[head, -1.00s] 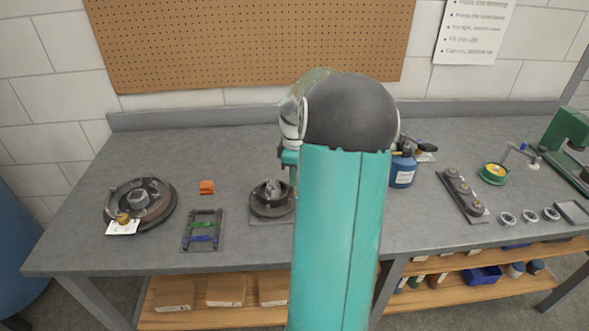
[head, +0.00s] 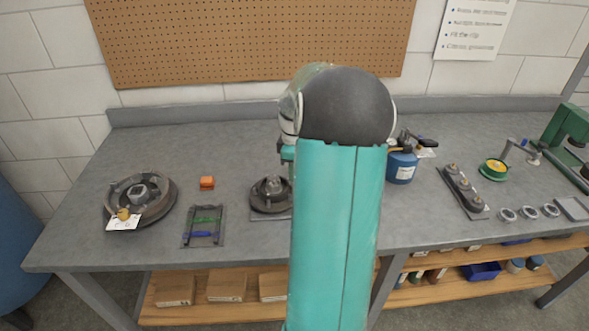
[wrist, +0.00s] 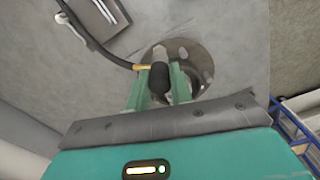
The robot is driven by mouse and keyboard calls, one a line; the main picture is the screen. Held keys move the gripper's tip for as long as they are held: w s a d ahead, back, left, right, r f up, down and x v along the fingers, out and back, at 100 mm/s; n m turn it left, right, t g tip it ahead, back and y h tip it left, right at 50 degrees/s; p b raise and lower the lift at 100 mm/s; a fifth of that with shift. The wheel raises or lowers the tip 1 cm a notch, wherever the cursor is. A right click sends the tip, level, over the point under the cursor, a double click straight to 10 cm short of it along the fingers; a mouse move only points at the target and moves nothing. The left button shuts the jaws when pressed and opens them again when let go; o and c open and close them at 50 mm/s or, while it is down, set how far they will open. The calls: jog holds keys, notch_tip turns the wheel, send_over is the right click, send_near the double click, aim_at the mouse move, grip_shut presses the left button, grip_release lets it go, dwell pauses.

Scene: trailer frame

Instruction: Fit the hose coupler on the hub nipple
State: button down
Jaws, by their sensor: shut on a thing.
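In the wrist view my gripper (wrist: 159,90) has its two green fingers closed around a black cylindrical coupler (wrist: 160,78). A brass fitting (wrist: 142,67) joins it to a black hose (wrist: 98,45) running to the upper left. Beyond the fingers is a round grey metal hub (wrist: 201,57) with a dark centre; the coupler overlaps it in the picture. I cannot tell whether they touch, and I cannot make out the nipple. In the head view a dark round hub (head: 268,203) sits on the bench left of my arm, which hides most of my gripper and the coupler.
A drum with a tag (head: 162,213) and an orange block (head: 207,183) lie left on the bench (head: 120,160). A small rack (head: 203,227) is near the front edge. A blue canister (head: 402,168) and a row of round parts on a bar (head: 463,190) are to the right.

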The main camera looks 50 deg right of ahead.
jog(key=shift+f, duration=0.9)
dwell(1.7)
jog(key=c, duration=0.8)
grip_release()
jog(key=shift+o, duration=0.2)
jog(key=shift+r, duration=3.45)
